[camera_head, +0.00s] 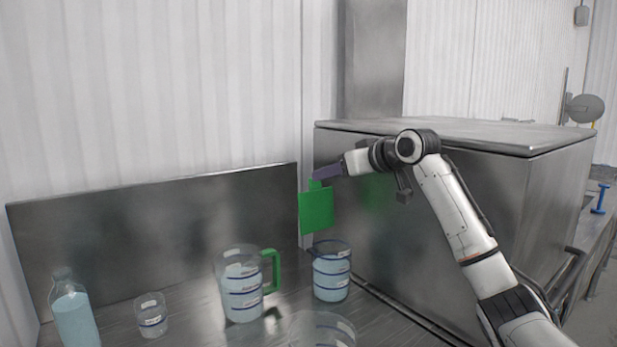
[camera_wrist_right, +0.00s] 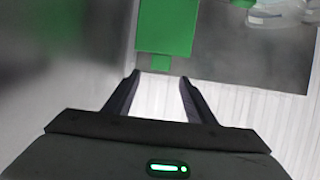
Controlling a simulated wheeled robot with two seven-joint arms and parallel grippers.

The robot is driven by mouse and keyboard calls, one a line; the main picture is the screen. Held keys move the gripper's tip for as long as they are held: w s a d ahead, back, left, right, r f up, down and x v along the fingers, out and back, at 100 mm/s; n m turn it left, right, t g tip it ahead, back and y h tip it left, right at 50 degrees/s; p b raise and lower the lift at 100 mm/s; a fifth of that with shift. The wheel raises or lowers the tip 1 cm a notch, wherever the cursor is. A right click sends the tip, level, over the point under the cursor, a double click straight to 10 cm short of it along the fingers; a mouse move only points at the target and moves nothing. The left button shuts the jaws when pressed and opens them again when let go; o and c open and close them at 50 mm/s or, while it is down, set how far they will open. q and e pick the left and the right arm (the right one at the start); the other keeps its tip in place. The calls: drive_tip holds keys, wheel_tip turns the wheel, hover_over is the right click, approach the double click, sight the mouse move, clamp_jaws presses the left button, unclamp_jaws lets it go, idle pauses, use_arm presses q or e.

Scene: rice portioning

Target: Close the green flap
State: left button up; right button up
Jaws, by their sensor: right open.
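The green flap (camera_head: 316,210) is a flat green panel hanging near the back wall, by the left side of the large steel box. A small green tab stands at its top edge. My right gripper (camera_head: 318,171) is at this tab, above the panel. In the right wrist view, the green flap (camera_wrist_right: 166,27) and its tab (camera_wrist_right: 160,63) lie just ahead of the open fingers of my right gripper (camera_wrist_right: 158,80). The tab is near the fingertips; I cannot tell whether they touch it. My left gripper is not in view.
A large steel box (camera_head: 460,190) fills the right. On the steel counter stand a jug with a green handle (camera_head: 242,290), a blue-banded container (camera_head: 331,272), a small cup (camera_head: 151,316), a bottle (camera_head: 73,312) and another clear container (camera_head: 322,330). A steel backsplash (camera_head: 150,235) stands behind them.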

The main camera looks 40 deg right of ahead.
drive_tip(key=p, duration=0.2)
hover_over(317, 205)
wheel_tip(317, 205, down, 3)
drive_tip(key=shift+r, duration=0.2)
drive_tip(key=shift+w+d+f, duration=0.1)
drive_tip(key=shift+w+f, duration=0.15)
drive_tip(key=shift+w, duration=0.2)
drive_tip(key=shift+w+f, duration=0.1)
drive_tip(key=shift+c, duration=0.9)
drive_tip(key=c, duration=1.1)
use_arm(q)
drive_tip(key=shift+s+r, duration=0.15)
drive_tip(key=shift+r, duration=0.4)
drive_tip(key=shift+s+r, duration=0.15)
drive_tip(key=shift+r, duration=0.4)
